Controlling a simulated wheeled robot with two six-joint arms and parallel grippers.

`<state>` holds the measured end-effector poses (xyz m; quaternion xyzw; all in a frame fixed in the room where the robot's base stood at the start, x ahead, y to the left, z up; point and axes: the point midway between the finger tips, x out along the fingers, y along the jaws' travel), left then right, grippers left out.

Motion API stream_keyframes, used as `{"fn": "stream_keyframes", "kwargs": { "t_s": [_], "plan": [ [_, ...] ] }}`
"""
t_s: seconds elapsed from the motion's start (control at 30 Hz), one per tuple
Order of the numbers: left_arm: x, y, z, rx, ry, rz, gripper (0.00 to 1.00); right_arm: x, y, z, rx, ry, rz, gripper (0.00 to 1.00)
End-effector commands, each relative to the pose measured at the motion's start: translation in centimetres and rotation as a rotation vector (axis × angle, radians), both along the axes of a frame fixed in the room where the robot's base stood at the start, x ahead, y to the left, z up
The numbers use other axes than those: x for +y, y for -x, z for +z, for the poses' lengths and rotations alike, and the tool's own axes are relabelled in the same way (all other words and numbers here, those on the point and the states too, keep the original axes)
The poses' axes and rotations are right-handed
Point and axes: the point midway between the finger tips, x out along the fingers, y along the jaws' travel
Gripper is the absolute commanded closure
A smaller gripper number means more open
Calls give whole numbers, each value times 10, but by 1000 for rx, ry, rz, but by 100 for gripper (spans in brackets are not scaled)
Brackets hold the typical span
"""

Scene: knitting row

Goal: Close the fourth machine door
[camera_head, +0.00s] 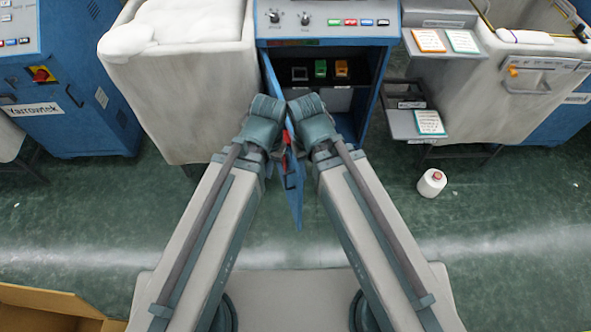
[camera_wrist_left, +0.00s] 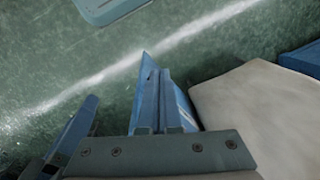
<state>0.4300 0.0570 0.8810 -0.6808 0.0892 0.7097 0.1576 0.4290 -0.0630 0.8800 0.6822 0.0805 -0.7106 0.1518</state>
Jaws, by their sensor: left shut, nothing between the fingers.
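The blue machine door (camera_head: 293,195) hangs open below the control panel in the middle of the head view. It is seen almost edge-on, swung out towards me, with a small red part and a dark handle on it. My left gripper (camera_head: 274,154) is at the door's left side and my right gripper (camera_head: 299,152) at its right side. Contact is unclear. In the left wrist view, my left gripper's fingers (camera_wrist_left: 160,108) are together and empty, with a blue panel, seemingly the door (camera_wrist_left: 182,108), beside them. The right fingers are mostly hidden.
The open machine cabinet (camera_head: 318,103) holds small coloured items on a shelf. A pale bin (camera_head: 190,100) stands close on its left. Pull-out trays with cards (camera_head: 403,123) are on its right. A white cone (camera_head: 432,183) stands on the floor. A cardboard box (camera_head: 40,298) lies at lower left.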

Motion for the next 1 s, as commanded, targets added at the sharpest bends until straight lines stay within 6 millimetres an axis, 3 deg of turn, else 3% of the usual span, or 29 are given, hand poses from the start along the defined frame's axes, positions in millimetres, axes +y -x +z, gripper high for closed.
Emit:
{"fn": "stream_keyframes", "kwargs": {
  "t_s": [0.47,1.0],
  "plan": [
    [0,-19,-26,5,127,-241,100,0,0,-25,0,0,0,50],
    [12,-76,-67,-193,378,-870,100,0,0,-78,0,0,1,50]
  ]
}}
